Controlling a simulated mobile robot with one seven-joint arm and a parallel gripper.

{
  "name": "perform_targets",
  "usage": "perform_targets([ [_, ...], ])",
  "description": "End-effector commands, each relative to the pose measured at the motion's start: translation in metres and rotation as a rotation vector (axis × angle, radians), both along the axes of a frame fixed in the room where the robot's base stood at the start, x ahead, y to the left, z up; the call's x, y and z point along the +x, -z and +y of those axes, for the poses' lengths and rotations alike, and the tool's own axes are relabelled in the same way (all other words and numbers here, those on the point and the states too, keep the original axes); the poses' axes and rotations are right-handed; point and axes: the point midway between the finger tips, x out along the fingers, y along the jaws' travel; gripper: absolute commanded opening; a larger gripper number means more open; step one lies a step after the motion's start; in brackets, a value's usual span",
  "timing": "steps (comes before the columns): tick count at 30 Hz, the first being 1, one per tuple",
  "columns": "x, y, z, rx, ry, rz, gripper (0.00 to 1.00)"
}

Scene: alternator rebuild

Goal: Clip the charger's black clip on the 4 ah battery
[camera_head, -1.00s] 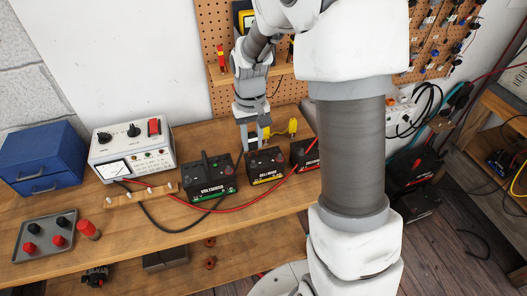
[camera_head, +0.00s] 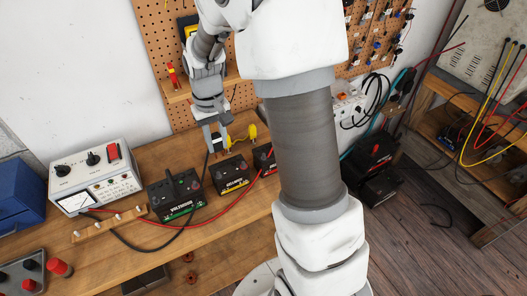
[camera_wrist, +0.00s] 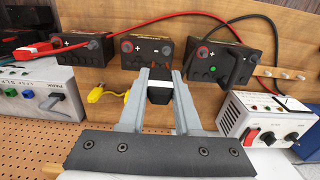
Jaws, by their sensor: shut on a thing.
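My gripper (camera_head: 217,143) is shut on a small black piece (camera_wrist: 158,92), which looks like the charger's black clip. A black lead runs up to the jaws in the head view. The held piece is behind and above the middle battery (camera_head: 230,175), which has a yellow label, and looks apart from it. In the wrist view this battery (camera_wrist: 145,52) has its terminals just beyond the fingertips. A green-labelled battery (camera_head: 177,197) stands left and a third battery (camera_head: 264,157) right. I cannot read which is 4 Ah. A red clip (camera_wrist: 40,49) is at the third battery's plus terminal.
The white charger (camera_head: 95,178) stands left on the bench. Red and black leads cross the bench front. A yellow tool (camera_wrist: 108,93) is close beside the jaws. A grey box (camera_wrist: 45,88) and the pegboard (camera_wrist: 30,140) are near my gripper.

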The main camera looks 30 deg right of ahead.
Motion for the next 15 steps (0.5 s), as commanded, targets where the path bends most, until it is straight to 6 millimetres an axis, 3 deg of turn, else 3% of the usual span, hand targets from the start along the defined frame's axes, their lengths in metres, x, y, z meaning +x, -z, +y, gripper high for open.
perform_targets([
  [15, -0.001, 0.002, -0.122, 0.000, 0.007, 0.001, 0.05],
])
